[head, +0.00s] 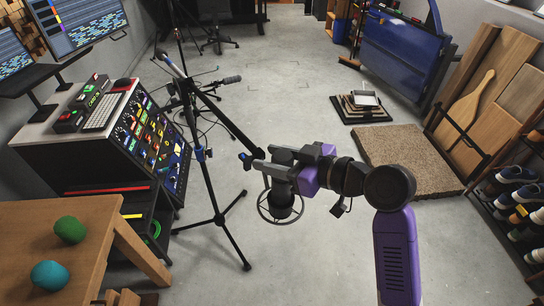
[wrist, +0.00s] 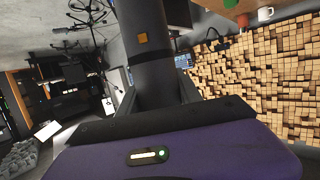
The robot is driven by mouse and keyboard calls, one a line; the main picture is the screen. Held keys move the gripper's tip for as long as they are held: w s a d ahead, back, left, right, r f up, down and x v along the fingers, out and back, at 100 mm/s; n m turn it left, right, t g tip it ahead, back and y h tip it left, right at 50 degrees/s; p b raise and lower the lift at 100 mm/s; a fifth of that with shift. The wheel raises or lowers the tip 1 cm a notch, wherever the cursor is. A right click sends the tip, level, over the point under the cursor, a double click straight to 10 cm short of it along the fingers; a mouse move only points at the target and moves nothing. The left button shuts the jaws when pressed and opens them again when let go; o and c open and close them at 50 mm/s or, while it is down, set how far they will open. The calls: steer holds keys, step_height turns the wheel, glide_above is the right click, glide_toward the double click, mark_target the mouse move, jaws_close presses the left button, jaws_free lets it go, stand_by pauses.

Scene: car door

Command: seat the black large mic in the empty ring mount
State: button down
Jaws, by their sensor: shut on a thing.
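The black large mic (head: 282,199) hangs upright below my gripper (head: 281,168) in the head view. My gripper is shut on its upper part. In the wrist view the mic (wrist: 148,55) is a dark cylinder with a small orange square, between the fingers (wrist: 158,98). The ring mount (head: 260,211) is a thin dark hoop at the end of a boom from the black tripod stand (head: 212,165). In the head view the hoop shows around the mic's lower part. I cannot tell whether the mic is inside it or above it. My gripper hides the boom's end.
Another mic (head: 231,80) sits on a stand behind. A wooden table (head: 60,235) with green and blue balls is at front left, and a mixing console (head: 145,125) is behind it. A brown mat (head: 408,158) and shoe rack (head: 515,210) are right.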

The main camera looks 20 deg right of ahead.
steer(key=shift+f+b, duration=1.4)
steer(key=shift+f, duration=0.35)
steer(key=c, duration=0.7)
jaws_free()
steer(key=shift+f, duration=0.1)
steer(key=b+v, duration=0.1)
steer(key=v, duration=0.7)
steer(key=shift+w, duration=0.1)
steer(key=shift+a, duration=0.1)
